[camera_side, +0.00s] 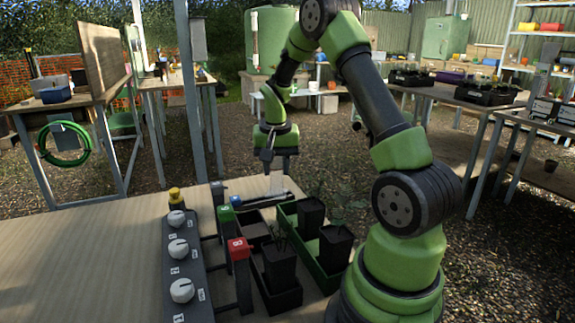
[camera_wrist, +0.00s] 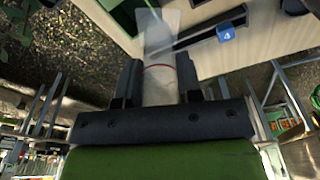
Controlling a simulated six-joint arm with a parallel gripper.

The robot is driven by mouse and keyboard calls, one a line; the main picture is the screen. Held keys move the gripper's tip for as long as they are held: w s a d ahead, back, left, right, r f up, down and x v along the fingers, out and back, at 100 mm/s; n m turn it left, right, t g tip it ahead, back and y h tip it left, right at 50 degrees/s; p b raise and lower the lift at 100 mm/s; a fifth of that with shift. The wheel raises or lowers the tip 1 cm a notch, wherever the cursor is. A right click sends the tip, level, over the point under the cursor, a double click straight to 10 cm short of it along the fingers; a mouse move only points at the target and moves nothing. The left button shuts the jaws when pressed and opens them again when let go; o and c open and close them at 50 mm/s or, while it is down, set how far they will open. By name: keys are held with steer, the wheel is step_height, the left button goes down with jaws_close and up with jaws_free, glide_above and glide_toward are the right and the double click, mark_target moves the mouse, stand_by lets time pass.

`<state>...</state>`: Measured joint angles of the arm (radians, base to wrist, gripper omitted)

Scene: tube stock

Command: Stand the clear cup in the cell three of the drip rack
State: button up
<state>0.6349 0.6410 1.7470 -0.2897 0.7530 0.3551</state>
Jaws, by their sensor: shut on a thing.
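My gripper (camera_side: 268,163) hangs over the far end of the work table in the side view. In the wrist view my gripper (camera_wrist: 158,62) has its two dark fingers on either side of a clear cup (camera_wrist: 160,82) with a thin red line, and it is shut on the cup. The clear cup (camera_side: 277,184) shows faintly under the gripper in the side view, near the far trays. The drip rack appears to be the row of dark trays (camera_side: 262,216) beside coloured tags. I cannot tell which cell is three, or whether the cup touches anything.
A red tag (camera_side: 238,248) and a green tag (camera_side: 225,213) stand on posts. A blue tag (camera_side: 235,200) also shows in the wrist view (camera_wrist: 232,33). A knob panel (camera_side: 181,255) lies left; the table's left is clear.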

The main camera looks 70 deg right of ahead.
steer(key=w+a+f+m+g, duration=0.1)
steer(key=w+a+m, duration=0.4)
steer(key=m, duration=0.7)
steer(key=shift+s+a+f, duration=0.1)
steer(key=shift+f, duration=1.85)
steer(key=shift+s+a+f, duration=0.1)
steer(key=shift+f, duration=1.8)
steer(key=shift+f, duration=0.3)
steer(key=o, duration=1)
steer(key=r, duration=0.6)
steer(key=a+r, duration=0.1)
steer(key=r, duration=0.3)
steer(key=shift+w, duration=0.35)
